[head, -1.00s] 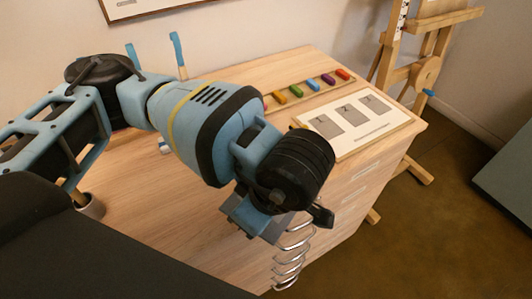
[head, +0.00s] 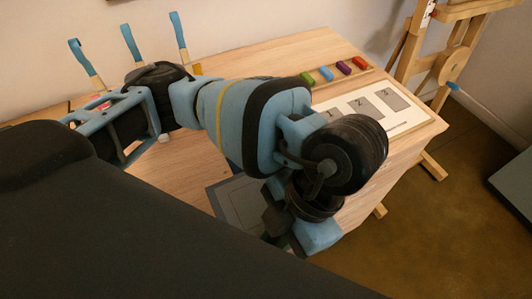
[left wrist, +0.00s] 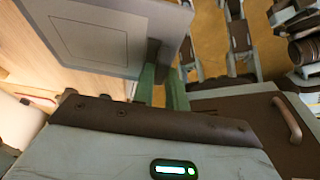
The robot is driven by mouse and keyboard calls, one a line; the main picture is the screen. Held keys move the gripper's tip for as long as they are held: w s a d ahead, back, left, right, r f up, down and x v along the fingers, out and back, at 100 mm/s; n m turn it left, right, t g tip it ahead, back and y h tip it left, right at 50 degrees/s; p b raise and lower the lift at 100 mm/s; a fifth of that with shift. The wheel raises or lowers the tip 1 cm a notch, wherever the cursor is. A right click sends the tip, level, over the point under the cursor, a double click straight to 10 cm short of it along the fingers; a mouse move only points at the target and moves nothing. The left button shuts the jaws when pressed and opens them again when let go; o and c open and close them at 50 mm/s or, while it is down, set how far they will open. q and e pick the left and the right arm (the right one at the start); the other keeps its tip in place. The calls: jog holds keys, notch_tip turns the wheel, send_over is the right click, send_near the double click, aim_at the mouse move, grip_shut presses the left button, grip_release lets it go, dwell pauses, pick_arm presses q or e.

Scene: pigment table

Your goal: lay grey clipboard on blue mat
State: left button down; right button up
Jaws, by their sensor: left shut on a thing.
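In the head view a grey panel with a thin outline, which looks like the clipboard (head: 236,208), shows beside my left wrist over the near part of the table. I cannot make out the blue mat for certain; my arm covers much of the table. My right gripper is not in view.
A white board with numbered grey squares (head: 403,117) lies at the table's right end. Several coloured blocks (head: 345,67) stand in a row behind it. Blue-tipped upright sticks (head: 130,42) stand at the back left. A wooden easel (head: 445,70) is beyond the table.

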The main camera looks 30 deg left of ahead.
pick_arm(q)
jog(key=w+a, duration=0.1)
jog(key=w, duration=0.4)
jog(key=w+a+f, duration=0.1)
jog(key=w+a, duration=0.1)
jog(key=w, duration=0.3)
jog(key=w+a, duration=0.2)
jog(key=w, duration=0.3)
jog(key=shift+w+f, duration=0.1)
jog(key=shift+f, duration=1.9)
jog(key=c, duration=1.9)
grip_release()
jog(key=shift+f+b, duration=0.15)
jog(key=shift+b, duration=0.15)
jog(key=o, duration=0.5)
jog(key=v, duration=1.2)
jog(key=shift+p, duration=0.3)
